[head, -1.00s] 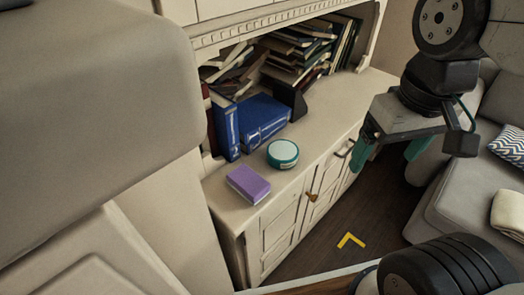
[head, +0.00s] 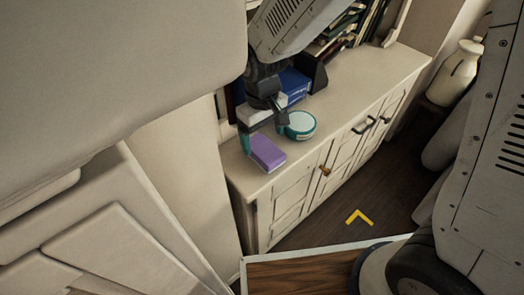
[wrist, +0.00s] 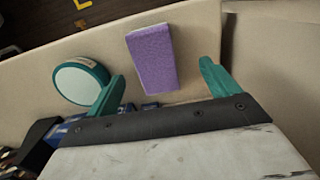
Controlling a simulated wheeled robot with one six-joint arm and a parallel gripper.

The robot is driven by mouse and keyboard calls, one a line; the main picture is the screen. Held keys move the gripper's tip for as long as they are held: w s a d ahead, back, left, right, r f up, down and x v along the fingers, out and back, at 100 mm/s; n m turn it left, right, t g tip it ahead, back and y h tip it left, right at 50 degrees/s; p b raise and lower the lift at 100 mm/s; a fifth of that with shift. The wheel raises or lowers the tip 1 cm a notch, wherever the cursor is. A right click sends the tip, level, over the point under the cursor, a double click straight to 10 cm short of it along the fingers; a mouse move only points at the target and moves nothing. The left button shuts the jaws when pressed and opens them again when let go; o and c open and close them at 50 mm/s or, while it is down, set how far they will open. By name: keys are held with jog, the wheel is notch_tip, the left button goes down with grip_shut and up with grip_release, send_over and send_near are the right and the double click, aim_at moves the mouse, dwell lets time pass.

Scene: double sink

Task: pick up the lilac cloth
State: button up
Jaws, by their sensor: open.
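The lilac cloth (head: 267,153) is a small purple block-like folded piece lying on the cream cabinet top near its front left end. It also shows in the wrist view (wrist: 151,57), just ahead of and between the two teal fingers. My gripper (head: 263,135) is over the cabinet top, behind and above the cloth in the head view. In the wrist view my gripper (wrist: 160,84) is open with nothing between its fingers. I cannot tell its exact height over the cloth.
A round teal tin with a pale lid (head: 299,125) stands right of the cloth, close to one finger in the wrist view (wrist: 82,82). Blue books (head: 295,84) and a dark bookend (head: 314,72) stand behind. The cabinet top (head: 362,75) is clear farther right.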

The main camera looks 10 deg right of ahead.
aim_at(265, 149)
jog(key=shift+w+a+t, duration=0.1)
jog(key=shift+w+t, duration=0.2)
jog(key=f, duration=0.4)
jog(key=d+f, duration=0.1)
jog(key=f, duration=0.1)
jog(key=shift+w+f, duration=0.1)
jog(key=shift+f, duration=0.65)
jog(key=c, duration=1.1)
jog(key=shift+r, duration=0.15)
